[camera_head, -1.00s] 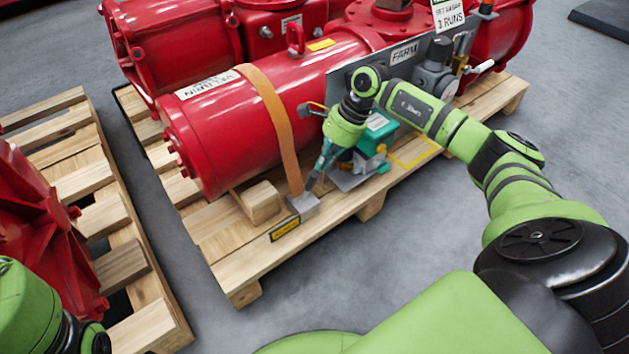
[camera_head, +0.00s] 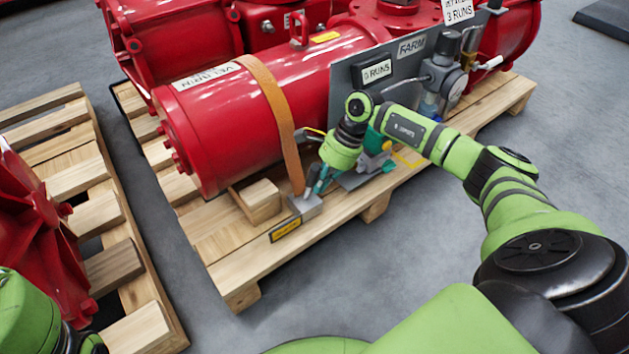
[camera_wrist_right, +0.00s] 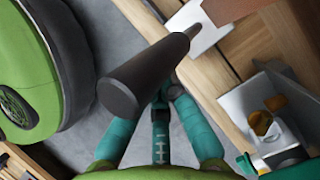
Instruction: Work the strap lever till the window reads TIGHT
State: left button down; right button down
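The orange strap (camera_head: 277,110) runs over the red cylinder (camera_head: 235,125) down to a grey metal ratchet block (camera_head: 308,207) at the pallet's front edge. A dark plate with yellow lettering (camera_head: 285,230) sits below it; I cannot read it. My right gripper (camera_head: 314,186) is right at the block, pointing down. In the right wrist view, a dark lever handle (camera_wrist_right: 145,75) crosses in front of the teal fingers and hides their tips. I cannot tell whether they close on it. My left gripper is out of view; only a green arm part shows at lower left.
The wooden pallet (camera_head: 235,265) carries the red actuator. A wooden block (camera_head: 260,200) lies beside the strap. A grey panel (camera_head: 345,85) carries signs. Another pallet (camera_head: 120,265) with red parts stands left.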

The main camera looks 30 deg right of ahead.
jog(key=shift+w+d+r, duration=0.1)
jog(key=shift+r, duration=0.1)
jog(key=d, duration=0.2)
jog(key=d+r, duration=0.1)
jog(key=shift+s+r, duration=0.1)
jog(key=shift+s, duration=0.2)
jog(key=shift+d, duration=0.1)
jog(key=v, duration=1.2)
dwell(0.4)
